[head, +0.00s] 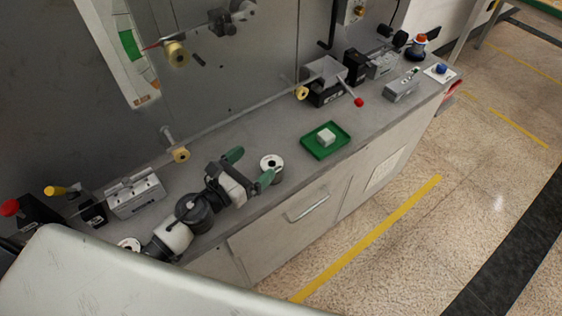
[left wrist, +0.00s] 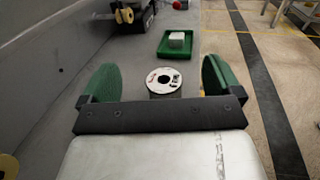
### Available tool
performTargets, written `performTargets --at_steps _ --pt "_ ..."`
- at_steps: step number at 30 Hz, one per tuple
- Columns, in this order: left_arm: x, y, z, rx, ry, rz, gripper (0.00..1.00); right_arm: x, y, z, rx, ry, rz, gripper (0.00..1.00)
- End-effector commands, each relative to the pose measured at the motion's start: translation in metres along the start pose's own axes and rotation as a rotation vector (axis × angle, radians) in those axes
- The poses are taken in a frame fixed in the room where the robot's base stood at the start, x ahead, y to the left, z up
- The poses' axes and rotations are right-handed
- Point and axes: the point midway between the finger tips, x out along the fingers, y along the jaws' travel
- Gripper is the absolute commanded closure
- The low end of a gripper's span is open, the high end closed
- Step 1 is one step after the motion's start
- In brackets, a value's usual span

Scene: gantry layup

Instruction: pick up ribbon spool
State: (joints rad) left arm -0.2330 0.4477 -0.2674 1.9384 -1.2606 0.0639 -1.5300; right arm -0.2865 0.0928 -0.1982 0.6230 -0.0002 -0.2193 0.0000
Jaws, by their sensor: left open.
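The ribbon spool (head: 271,163) is a short upright cylinder with a white round top, a dark centre hole and a dark side. It stands on the grey counter beside the green fingers of my left gripper (head: 250,168). In the left wrist view the spool (left wrist: 164,81) shows between and slightly beyond the two spread green fingers of my left gripper (left wrist: 157,82). The gripper is open and empty. I cannot tell whether a finger touches the spool. A second white-topped round thing (head: 129,244) is partly hidden behind my arm. My right gripper is not in view.
A green tray (head: 344,149) with a white block (head: 326,136) lies right of the spool. A metal block (head: 135,194) stands at the left. Yellow rollers (head: 181,155) stick out from the back panel. The counter (head: 225,140) is bare behind the gripper; its front edge is close.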

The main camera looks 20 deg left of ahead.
Motion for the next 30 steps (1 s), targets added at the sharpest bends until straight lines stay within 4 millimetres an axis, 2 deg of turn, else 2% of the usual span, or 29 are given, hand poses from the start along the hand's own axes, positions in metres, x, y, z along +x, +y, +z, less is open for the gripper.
performTargets --at_steps 1,6,11,12,20,27,30 --pt "0.0 0.0 -0.016 -0.006 0.002 0.003 0.07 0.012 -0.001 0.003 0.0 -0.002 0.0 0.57" --pt "0.0 0.0 -0.054 -0.01 0.001 0.006 0.07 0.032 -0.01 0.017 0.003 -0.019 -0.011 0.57" --pt "0.0 0.0 -0.079 -0.007 0.001 0.004 0.07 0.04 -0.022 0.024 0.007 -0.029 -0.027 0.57" --pt "0.006 0.0 -0.071 -0.003 -0.002 0.003 0.07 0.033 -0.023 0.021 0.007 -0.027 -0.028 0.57" --pt "0.027 0.0 -0.07 -0.002 0.0 0.001 0.07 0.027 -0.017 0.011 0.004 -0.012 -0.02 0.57" --pt "0.065 0.0 -0.07 -0.002 -0.001 0.002 0.07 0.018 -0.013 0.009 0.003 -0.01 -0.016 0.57" --pt "0.073 0.0 -0.071 -0.002 0.0 0.001 0.07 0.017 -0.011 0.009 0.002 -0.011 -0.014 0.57"
